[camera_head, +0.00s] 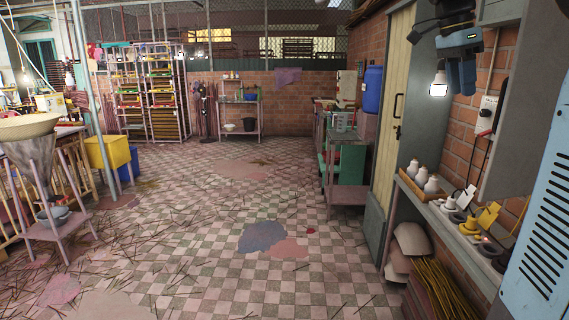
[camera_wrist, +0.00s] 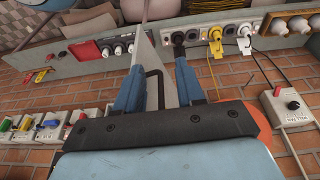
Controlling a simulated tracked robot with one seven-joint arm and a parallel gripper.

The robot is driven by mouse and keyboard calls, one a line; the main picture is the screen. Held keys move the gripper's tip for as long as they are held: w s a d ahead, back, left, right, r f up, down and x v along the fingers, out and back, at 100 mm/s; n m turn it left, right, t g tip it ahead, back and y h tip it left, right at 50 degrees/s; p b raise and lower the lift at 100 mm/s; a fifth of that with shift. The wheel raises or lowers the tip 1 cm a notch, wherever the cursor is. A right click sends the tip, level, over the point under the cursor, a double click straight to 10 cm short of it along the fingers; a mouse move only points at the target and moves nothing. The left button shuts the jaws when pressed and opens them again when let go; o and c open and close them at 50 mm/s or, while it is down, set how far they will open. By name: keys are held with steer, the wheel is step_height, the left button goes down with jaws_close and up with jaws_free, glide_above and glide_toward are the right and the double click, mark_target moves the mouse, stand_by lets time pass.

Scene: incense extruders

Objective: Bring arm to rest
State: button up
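My gripper (camera_head: 461,76) is at the upper right in the head view, raised above the wall shelf with its blue fingers pointing down. In the wrist view my gripper (camera_wrist: 160,84) has its two blue fingers apart, and I see no object gripped between them. A thin grey panel (camera_wrist: 160,55) shows between and beyond the fingers; I cannot tell how far it is from them. No separate task object is named.
A grey wall shelf (camera_head: 455,225) with white bottles (camera_head: 421,177) runs below my gripper. A grey cabinet (camera_head: 507,110) hangs close to its right. A lit bulb (camera_head: 439,84) shows just left of the fingers. The checkered floor (camera_head: 215,240) is mostly open, with scattered sticks.

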steer(key=s+a+f+n+t+y, duration=0.1)
steer(key=s+a+f+n+t, duration=0.2)
steer(key=s+a+f+n, duration=0.4)
steer(key=s+a+f+n+t+y, duration=0.2)
steer(key=s+a+f+n+t, duration=0.1)
steer(key=s+a+f+n, duration=0.5)
steer(key=s+f+n, duration=0.3)
steer(key=s+f, duration=0.2)
steer(key=f, duration=0.1)
steer(key=shift+f, duration=0.15)
steer(key=shift+s, duration=0.1)
